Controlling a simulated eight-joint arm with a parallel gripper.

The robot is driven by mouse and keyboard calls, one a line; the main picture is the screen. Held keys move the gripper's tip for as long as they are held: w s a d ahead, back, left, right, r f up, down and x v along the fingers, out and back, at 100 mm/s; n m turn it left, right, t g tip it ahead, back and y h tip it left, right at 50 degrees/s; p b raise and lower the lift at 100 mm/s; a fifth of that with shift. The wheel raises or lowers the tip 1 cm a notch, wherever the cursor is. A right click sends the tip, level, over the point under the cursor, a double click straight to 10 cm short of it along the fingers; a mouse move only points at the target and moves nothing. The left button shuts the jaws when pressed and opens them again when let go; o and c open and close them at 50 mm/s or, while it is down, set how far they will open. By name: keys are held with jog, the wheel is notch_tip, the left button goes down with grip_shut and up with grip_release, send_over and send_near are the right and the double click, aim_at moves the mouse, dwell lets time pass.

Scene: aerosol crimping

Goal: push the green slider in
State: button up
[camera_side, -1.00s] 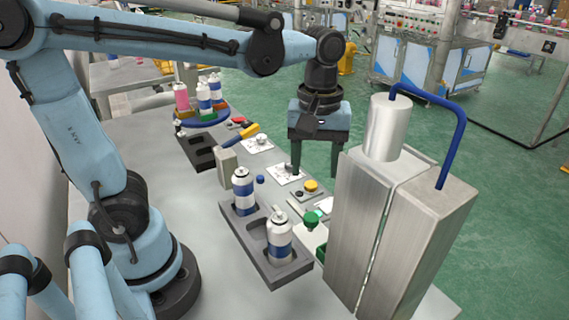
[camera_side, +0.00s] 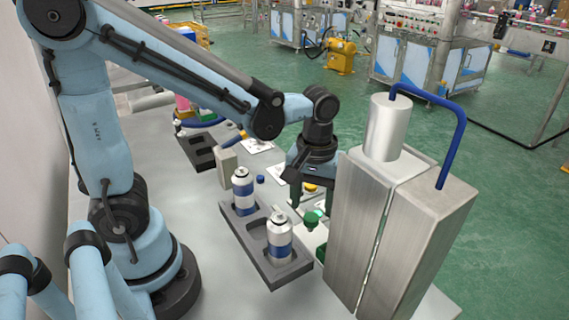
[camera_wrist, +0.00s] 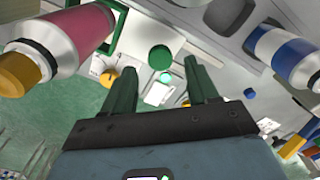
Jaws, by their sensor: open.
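The green slider's round knob (camera_side: 312,219) stands beside the metal press in the side view, above a green-edged base (camera_side: 321,252). In the wrist view the green knob (camera_wrist: 160,57) lies just beyond my fingertips, to the right of a green frame (camera_wrist: 103,38). My gripper (camera_side: 311,203) points down just behind the knob in the side view, by the press's left edge. In the wrist view its two dark fingers (camera_wrist: 163,72) are apart with nothing held between them. I cannot tell whether a finger touches the knob. The press hides part of the slider's base.
The tall metal press (camera_side: 390,220) with a blue hose stands close on the right. A dark tray (camera_side: 255,243) holds two blue-and-white cans. An orange button (camera_wrist: 108,77) shows near my fingers. A pink can (camera_wrist: 75,38) fills the wrist view's upper left.

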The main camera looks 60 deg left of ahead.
aim_at(312, 217)
jog(key=shift+f, duration=1.65)
jog(key=shift+c, duration=0.4)
grip_shut()
